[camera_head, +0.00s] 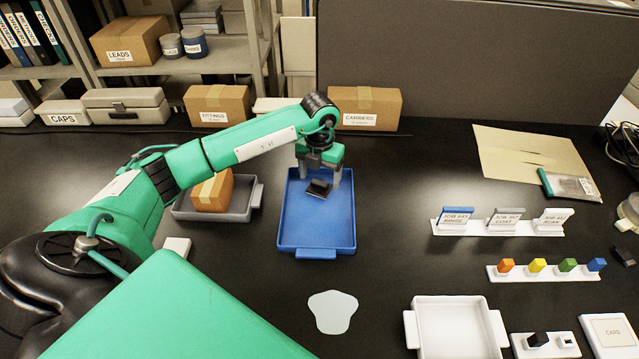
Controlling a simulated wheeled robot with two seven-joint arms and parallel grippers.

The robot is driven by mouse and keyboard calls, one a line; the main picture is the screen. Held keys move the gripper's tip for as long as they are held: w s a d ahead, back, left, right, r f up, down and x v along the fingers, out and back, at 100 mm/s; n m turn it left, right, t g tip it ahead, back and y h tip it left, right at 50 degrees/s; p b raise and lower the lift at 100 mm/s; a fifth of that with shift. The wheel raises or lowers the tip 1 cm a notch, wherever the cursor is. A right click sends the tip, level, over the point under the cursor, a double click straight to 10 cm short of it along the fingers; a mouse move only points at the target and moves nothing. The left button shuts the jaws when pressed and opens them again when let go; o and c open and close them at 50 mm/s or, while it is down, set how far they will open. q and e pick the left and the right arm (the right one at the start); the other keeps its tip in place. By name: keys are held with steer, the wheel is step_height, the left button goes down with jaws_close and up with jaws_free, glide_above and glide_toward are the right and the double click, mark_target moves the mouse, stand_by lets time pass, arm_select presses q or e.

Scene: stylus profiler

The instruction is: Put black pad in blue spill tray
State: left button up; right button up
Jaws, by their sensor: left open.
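The blue spill tray (316,232) lies on the black bench in the middle of the view. The black pad (318,188), a dark block with a raised part, sits inside the tray near its far end. My left gripper (320,180) is over the far end of the tray, pointing down, with its fingers open on either side of the pad. I cannot tell whether the fingers touch the pad. My right gripper is not in view.
A grey tray with a cardboard box (212,190) stands left of the blue tray. A pale flat patch (333,311) lies in front. An empty white tray (456,329), label stands (502,222) and a row of coloured blocks (540,272) are at right. A partition (450,70) stands behind.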

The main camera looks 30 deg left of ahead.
mark_target(320, 182)
arm_select(q)
step_height(320, 182, up, 9)
steer(key=b, duration=0.2)
steer(key=shift+r, duration=0.2)
steer(key=shift+f, duration=0.15)
